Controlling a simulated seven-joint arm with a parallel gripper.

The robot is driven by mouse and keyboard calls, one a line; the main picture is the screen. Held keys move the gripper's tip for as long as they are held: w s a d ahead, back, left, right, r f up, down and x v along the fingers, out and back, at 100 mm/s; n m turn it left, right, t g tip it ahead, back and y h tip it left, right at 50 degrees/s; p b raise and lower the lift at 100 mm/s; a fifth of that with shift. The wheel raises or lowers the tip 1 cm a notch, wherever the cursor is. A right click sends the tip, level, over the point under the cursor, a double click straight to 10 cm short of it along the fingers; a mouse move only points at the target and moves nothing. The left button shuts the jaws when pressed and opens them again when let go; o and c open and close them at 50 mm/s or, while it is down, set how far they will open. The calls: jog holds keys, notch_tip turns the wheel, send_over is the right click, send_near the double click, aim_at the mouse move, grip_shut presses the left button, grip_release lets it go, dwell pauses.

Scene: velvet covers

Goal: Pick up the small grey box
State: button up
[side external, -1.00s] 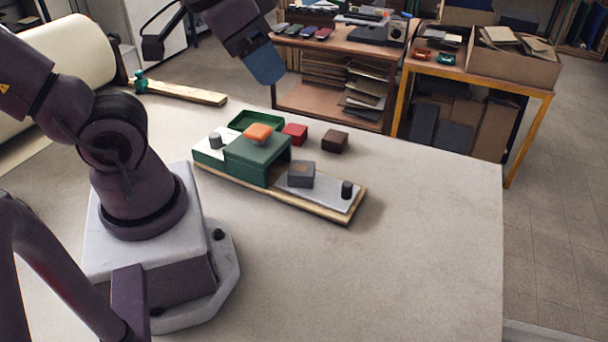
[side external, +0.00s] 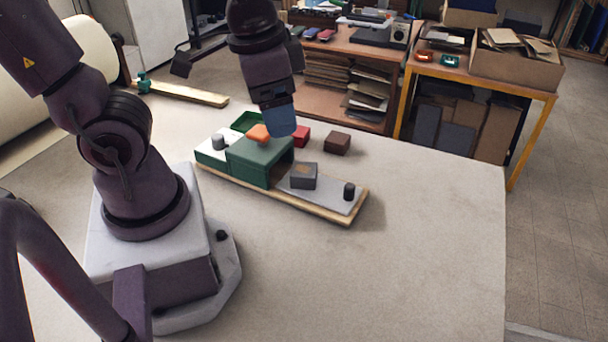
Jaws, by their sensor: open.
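The small grey box (side external: 303,177) has a brownish patch on top and sits on the light grey plate of a wooden-based fixture (side external: 325,198), just right of a green housing (side external: 259,163). A black knob (side external: 349,190) stands at the plate's right end. My gripper (side external: 281,122) has a blue end pointing down. It appears above and behind the green housing, up and to the left of the grey box, apart from it. It is open, with nothing seen in it; its fingertips are hard to make out.
An orange block (side external: 258,132) lies on the green housing. A red box (side external: 301,136), a dark brown box (side external: 337,143) and a green tray (side external: 246,121) are behind it. The table (side external: 430,230) is clear to the right and front.

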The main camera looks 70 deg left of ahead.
notch_tip(320, 180, down, 8)
jog(key=s+a+m+g+y, duration=0.1)
jog(key=a+m+g+y, duration=0.1)
jog(key=m+g+y, duration=0.25)
jog(key=m+t+y, duration=0.7)
jog(key=m+t, duration=0.1)
jog(key=m, duration=1)
send_near(305, 167)
jog(key=shift+n+t, duration=0.25)
jog(key=shift+n, duration=0.1)
jog(key=x, duration=0.4)
jog(key=shift+s+a+f, duration=0.25)
jog(key=shift+a+f, duration=0.1)
jog(key=shift+f, duration=0.1)
jog(key=shift+x, duration=2.85)
jog(key=shift+w+r, duration=0.15)
jog(key=shift+r, duration=0.05)
jog(key=c, duration=0.8)
jog(key=shift+o, duration=0.2)
